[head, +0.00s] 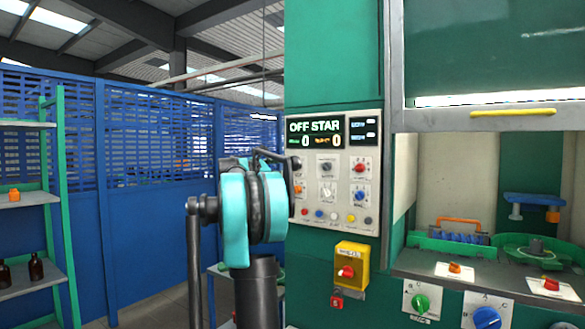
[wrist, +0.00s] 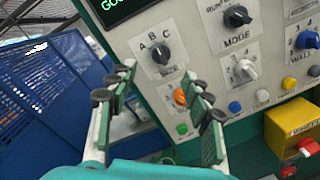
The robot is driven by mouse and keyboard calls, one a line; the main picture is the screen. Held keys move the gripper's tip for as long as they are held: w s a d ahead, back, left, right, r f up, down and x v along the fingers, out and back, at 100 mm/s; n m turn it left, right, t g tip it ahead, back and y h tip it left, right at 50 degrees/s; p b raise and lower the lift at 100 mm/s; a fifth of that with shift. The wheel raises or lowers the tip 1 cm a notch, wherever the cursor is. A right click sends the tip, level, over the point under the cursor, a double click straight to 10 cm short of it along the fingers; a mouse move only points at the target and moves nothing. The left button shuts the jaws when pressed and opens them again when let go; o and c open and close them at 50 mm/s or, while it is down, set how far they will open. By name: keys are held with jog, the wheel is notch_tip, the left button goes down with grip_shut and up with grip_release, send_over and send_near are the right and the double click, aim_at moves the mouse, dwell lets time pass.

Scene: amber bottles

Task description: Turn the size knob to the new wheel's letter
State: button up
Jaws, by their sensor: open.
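A black rotary knob (wrist: 161,54) with the letters A, B and C around it sits at the upper left of the white control panel in the wrist view. The label under it is too small to read, and I cannot tell which letter it points to. My gripper (wrist: 157,78) is open and empty, its fingers below and either side of this knob, apart from it. In the head view, my arm hides the panel's left edge. A green star-shaped wheel (head: 537,247) lies on the machine bed; no letter on it is readable.
An orange knob (wrist: 180,96) shows between my fingers, near the right one. A MODE knob (wrist: 236,17) and other knobs are close to the right. A yellow box (head: 351,265) with a red switch juts out below the panel. A blue knob (head: 486,318) marked with letters sits lower right.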

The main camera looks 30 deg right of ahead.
aim_at(295, 166)
jog(key=x, duration=0.8)
jog(key=shift+d, duration=0.15)
jog(key=shift+c, duration=0.6)
grip_shut()
jog(key=m, duration=0.8)
jog(key=shift+y, duration=0.4)
jog(key=shift+m, duration=0.5)
